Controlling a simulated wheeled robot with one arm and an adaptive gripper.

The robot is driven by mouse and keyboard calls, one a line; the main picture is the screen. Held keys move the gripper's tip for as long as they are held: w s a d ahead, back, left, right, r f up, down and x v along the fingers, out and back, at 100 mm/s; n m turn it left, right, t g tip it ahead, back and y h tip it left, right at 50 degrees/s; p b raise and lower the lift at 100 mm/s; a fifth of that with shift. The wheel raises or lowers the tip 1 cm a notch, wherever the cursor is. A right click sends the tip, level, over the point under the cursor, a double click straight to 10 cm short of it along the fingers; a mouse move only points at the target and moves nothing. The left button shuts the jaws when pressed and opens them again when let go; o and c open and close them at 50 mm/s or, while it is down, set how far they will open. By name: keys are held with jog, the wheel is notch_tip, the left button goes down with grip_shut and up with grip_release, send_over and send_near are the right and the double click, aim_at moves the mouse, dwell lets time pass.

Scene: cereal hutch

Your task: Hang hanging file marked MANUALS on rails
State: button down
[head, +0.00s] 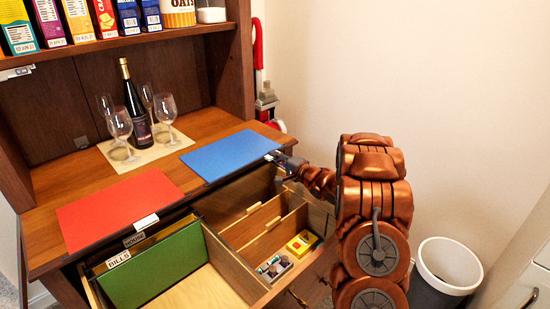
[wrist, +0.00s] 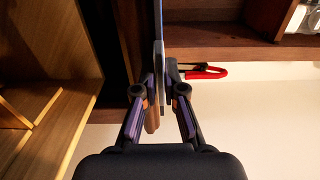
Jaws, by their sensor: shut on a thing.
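A blue hanging file (head: 232,154) lies flat on the hutch counter, its near right corner at the counter's edge. My gripper (head: 283,160) is shut on that edge, near a small pale tab. In the wrist view my gripper (wrist: 160,92) has the thin file (wrist: 158,40) edge-on between its fingers. A red hanging file (head: 120,205) lies flat to the left, with a white tab (head: 146,221) too small to read. I cannot read MANUALS on either tab. The open drawer (head: 232,263) below holds a green file marked BILLS (head: 155,266) and one behind marked HOUSE (head: 134,240).
A dark bottle (head: 136,112) and several wine glasses (head: 118,122) stand on a mat behind the files. The drawer's right side has dividers, a yellow item (head: 301,243) and small items. A white bin (head: 447,265) stands right. Cereal boxes line the shelf above.

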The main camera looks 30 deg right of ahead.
jog(key=shift+r+p, duration=0.9)
jog(key=shift+p, duration=0.15)
jog(key=shift+s, duration=0.1)
jog(key=p+v, duration=0.9)
jog(key=v, duration=1.4)
jog(key=shift+s+d, duration=0.15)
jog(key=shift+s, duration=0.25)
dwell(1.1)
